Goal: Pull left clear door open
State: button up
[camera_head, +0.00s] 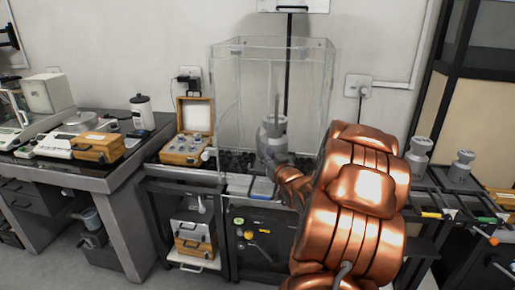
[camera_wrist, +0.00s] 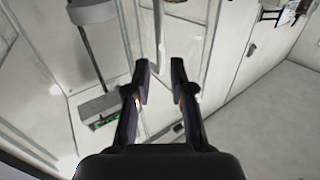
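The clear enclosure (camera_head: 232,85) with transparent walls stands on the middle table in the head view. Its left clear door cannot be told surely from the fixed panes there. In the wrist view, clear panels (camera_wrist: 192,35) with pale vertical edges fill the middle. A narrow upright bar (camera_wrist: 158,35), perhaps the door's handle or edge, runs down between my fingers. My gripper (camera_wrist: 160,73) is open, one finger on each side of that bar, with gaps showing; contact cannot be told. In the head view my copper arm reaches toward the enclosure's front and hides part of it.
A grey metal weight (camera_head: 273,130) shows through the clear walls. An open wooden case (camera_head: 187,148) with weights stands left of the enclosure. More weights (camera_head: 419,152) stand right of my arm. A grey table (camera_head: 125,165) with balances is at left, with a floor gap before it.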

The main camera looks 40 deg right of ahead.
aim_at(258, 145)
jog(key=shift+p+x, duration=0.55)
jog(key=shift+x, duration=3.25)
jog(key=shift+c, duration=0.3)
grip_shut()
